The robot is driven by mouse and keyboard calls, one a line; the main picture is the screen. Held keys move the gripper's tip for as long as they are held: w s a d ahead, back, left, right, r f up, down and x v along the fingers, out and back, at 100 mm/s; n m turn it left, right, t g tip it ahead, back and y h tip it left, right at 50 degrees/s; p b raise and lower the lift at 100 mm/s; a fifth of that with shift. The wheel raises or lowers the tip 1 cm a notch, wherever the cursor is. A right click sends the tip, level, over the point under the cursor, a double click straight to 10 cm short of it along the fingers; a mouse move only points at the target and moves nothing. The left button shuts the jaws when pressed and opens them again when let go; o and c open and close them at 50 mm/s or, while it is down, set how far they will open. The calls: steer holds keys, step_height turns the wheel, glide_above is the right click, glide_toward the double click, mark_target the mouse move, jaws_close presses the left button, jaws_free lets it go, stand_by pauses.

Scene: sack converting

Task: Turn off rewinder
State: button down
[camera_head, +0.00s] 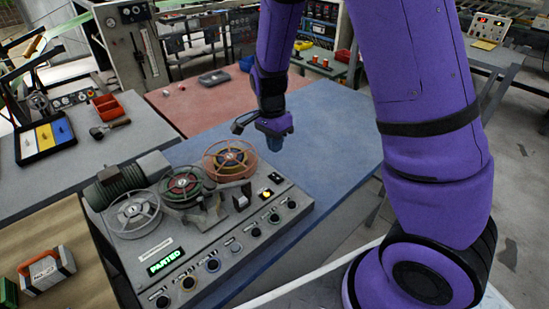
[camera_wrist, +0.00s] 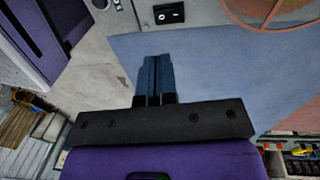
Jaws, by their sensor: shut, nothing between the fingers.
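In the wrist view my gripper (camera_wrist: 156,62) is apart from the switch.
An orange reel (camera_head: 231,160) stands left of the switch. The blue table surface (camera_head: 335,125) right of the machine is clear.

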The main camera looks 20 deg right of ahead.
mark_target(279, 178)
steer(key=shift+w+r, duration=0.1)
steer(key=shift+r, duration=1.75)
steer(key=shift+w, duration=0.2)
steer(key=shift+a, duration=0.1)
steer(key=f, duration=0.4)
steer(key=s+f, duration=0.1)
steer(key=f, duration=0.8)
steer(key=shift+s+d+f, duration=0.25)
steer(key=shift+s+f, duration=0.05)
steer(key=shift+f, duration=0.1)
